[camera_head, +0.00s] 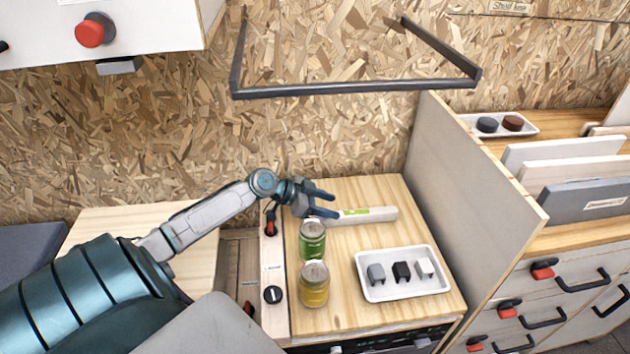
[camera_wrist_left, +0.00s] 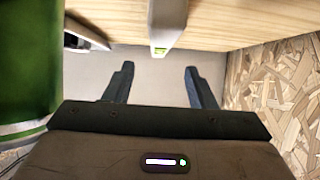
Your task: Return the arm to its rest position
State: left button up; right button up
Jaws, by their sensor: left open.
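My left arm reaches in from the left in the head view. Its gripper (camera_head: 334,205) is open and empty above the back of the wooden worktop (camera_head: 350,190), close to the left end of a white bar with a green patch (camera_head: 378,215). In the left wrist view the two fingers (camera_wrist_left: 159,70) are spread with nothing between them. The end of the white bar (camera_wrist_left: 167,22) shows beyond them. My right gripper is not in view.
A white tray (camera_head: 400,295) holds grey, black and white small pieces. A dark rail frame (camera_head: 355,89) juts from the chipboard wall above. A tall panel (camera_head: 480,185) bounds the worktop on the right.

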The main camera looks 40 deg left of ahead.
pick_arm(q)
jog(key=shift+v, duration=2.2)
